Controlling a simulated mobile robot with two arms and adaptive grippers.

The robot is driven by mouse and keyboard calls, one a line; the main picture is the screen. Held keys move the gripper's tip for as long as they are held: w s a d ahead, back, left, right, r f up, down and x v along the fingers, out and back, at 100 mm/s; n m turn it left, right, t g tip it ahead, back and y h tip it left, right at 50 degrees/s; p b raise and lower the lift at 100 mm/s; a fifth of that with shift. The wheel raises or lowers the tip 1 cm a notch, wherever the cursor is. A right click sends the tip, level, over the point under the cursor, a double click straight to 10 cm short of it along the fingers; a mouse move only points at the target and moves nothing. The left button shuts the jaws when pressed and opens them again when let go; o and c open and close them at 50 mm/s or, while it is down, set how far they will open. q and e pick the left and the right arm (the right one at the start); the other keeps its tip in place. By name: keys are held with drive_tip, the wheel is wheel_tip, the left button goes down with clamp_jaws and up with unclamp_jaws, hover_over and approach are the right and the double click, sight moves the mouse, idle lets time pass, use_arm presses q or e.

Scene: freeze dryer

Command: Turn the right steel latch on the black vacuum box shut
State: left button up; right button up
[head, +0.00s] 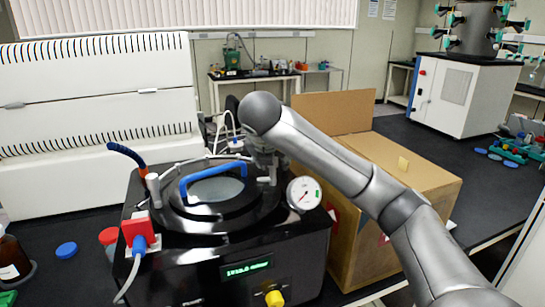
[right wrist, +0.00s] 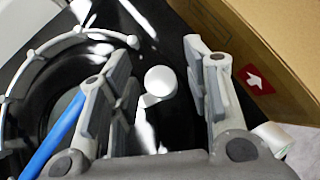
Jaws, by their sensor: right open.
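The black vacuum box (head: 290,245) stands on the dark bench, with a round lid and a blue handle (head: 184,186) on top. The right steel latch (right wrist: 160,80) shows in the right wrist view as a pale round knob with a short arm toward the lower left. My right gripper (head: 268,170) points down over the right side of the box. In the right wrist view my right gripper (right wrist: 165,65) is open, with one finger on each side of the knob and gaps visible. In the head view the gripper largely hides this latch. My left gripper is out of view.
A dial gauge (head: 304,194) sits right of the gripper, close to it. A cardboard box (head: 400,225) stands right of the vacuum box. A left steel latch (head: 152,188) and a red valve block (head: 140,232) are on the left side.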

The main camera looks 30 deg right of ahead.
drive_tip(key=v, duration=1.2)
idle(0.3)
idle(0.5)
